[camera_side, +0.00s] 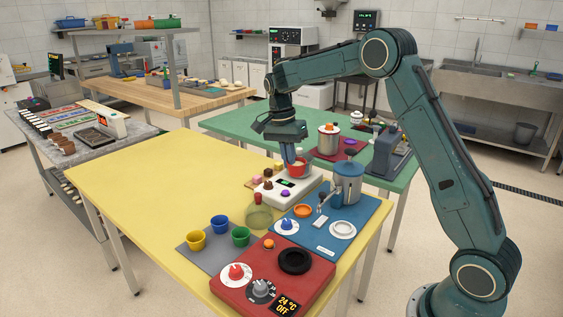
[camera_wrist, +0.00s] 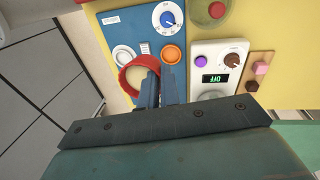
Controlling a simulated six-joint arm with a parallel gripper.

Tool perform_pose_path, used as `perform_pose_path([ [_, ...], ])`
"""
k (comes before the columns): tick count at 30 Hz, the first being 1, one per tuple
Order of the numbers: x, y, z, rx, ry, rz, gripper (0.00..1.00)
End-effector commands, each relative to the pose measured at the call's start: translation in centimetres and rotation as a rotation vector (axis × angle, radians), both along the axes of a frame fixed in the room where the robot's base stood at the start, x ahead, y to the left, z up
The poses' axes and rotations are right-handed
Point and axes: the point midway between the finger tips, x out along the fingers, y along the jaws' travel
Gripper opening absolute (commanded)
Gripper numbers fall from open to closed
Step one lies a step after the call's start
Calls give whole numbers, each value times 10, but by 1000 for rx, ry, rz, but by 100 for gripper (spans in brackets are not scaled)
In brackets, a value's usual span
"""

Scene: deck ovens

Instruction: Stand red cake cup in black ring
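The red cake cup (camera_side: 298,170) hangs under my gripper (camera_side: 291,158), which looks shut on its wall. In the wrist view the cup (camera_wrist: 126,82) has a pale inside, with one blue finger across its opening and the other outside; the gripper (camera_wrist: 160,85) pinches the wall between them. The cup looks upright and raised, near the white unit (camera_side: 268,194) in the side view. The black ring (camera_side: 294,261) lies flat on the red panel (camera_side: 272,290) at the table's front, empty and well away from the cup. I cannot make out the ring in the wrist view.
A blue panel (camera_side: 318,240) carries a tall blue-grey pot (camera_side: 347,183) close to my gripper. Knobs rise from the red panel. The yellow table (camera_side: 150,190) is clear at left.

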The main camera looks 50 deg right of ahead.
Motion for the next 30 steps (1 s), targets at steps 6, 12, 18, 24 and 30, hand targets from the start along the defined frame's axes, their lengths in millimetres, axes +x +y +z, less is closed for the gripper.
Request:
perform_pose_path([
  [6, -20, 49, -21, -6, 5, 89, 0],
  [12, -45, 90, -40, -2, 6, 163, 0],
  [18, -74, 126, -56, 9, 4, 229, 0],
  [24, -96, 147, -67, 20, 3, 266, 0],
  [30, -105, 155, -71, 26, 2, 281, 0],
])
